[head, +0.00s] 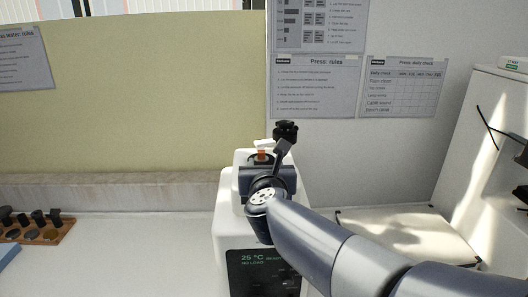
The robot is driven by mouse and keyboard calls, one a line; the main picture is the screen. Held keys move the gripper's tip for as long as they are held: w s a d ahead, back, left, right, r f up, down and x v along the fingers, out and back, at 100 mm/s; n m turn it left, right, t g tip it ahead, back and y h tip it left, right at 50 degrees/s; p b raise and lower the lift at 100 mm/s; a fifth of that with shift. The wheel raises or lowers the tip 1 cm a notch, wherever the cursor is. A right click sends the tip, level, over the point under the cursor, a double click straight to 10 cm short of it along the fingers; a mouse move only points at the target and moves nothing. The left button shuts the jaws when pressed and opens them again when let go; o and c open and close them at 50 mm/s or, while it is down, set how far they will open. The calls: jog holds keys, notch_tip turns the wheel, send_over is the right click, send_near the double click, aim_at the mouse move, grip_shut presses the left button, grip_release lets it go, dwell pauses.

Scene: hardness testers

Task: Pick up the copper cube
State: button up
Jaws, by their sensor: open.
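A small orange-brown block (262,155), which looks like the copper cube, shows in the head view at the top of the white tester, just under a pale piece. It is small and partly hidden, so I cannot tell what it rests on. My gripper (286,131) appears as a small dark shape at the far end of my arm, slightly above and right of the block. It is open, and nothing shows between its jaws. My arm hides part of the tester's top.
The white tester (229,215) has a dark display (262,272) reading 25 °C and no load. A brown rack (38,233) with several dark pieces stands at left. Bare counter (150,255) lies between them. A tall white machine (490,150) stands at right.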

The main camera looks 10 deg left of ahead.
aim_at(261, 153)
jog(key=shift+p+x, duration=0.9)
jog(key=shift+x, duration=3.5)
jog(key=shift+s+a+f, duration=0.1)
jog(key=shift+a, duration=0.1)
jog(key=shift+c, duration=0.2)
grip_shut()
